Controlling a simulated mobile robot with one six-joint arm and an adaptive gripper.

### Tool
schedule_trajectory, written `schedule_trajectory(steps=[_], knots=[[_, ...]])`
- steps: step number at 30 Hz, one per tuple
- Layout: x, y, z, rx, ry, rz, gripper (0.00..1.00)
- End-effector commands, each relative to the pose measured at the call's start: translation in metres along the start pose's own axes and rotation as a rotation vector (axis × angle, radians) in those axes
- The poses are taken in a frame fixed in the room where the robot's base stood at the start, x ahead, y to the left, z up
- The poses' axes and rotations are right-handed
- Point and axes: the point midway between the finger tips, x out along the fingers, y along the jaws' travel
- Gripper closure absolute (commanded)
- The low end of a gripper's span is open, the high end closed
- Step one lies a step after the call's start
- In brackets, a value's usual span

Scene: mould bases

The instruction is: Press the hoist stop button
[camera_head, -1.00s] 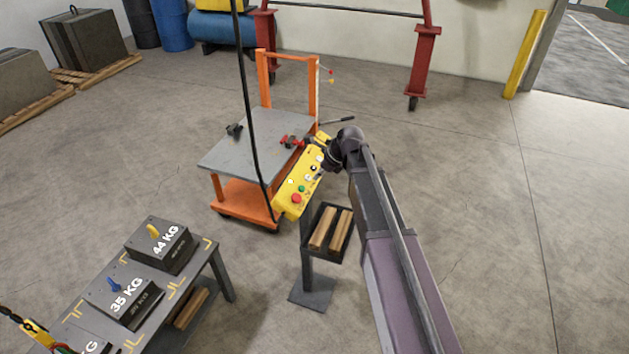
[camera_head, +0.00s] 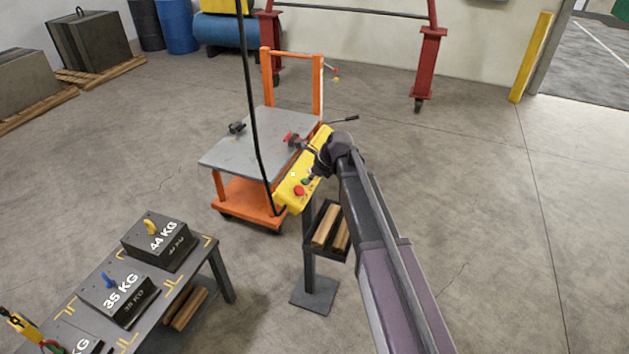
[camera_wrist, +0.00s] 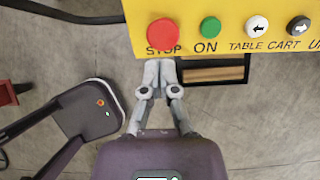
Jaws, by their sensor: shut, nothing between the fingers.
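The yellow hoist pendant (camera_head: 303,178) hangs on a black cable in front of the orange cart. In the wrist view its panel (camera_wrist: 190,14) fills the top. The red stop button (camera_wrist: 161,33), with the word STOP under it, is at the panel's left; it also shows in the head view (camera_head: 298,190). My gripper (camera_wrist: 160,64) is shut and empty. Its fingertips appear just below the STOP lettering, close under the red button in the picture. Whether they touch the panel I cannot tell. In the head view my wrist hides part of the pendant and the fingertips.
A green ON button (camera_wrist: 210,27) and white and black arrow buttons (camera_wrist: 256,25) sit to the right of the stop button. A stand with wooden blocks (camera_head: 325,224) is below. The orange cart (camera_head: 247,196) is behind. A bench with weights (camera_head: 224,272) stands at lower left.

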Motion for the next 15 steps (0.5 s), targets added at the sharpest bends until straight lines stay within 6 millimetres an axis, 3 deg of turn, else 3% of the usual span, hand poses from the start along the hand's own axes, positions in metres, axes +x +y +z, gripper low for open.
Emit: schedule_trajectory(steps=[15], knots=[[0.045, 0.0, -0.001, -0.001, 0.0, 0.001, 1.0]])
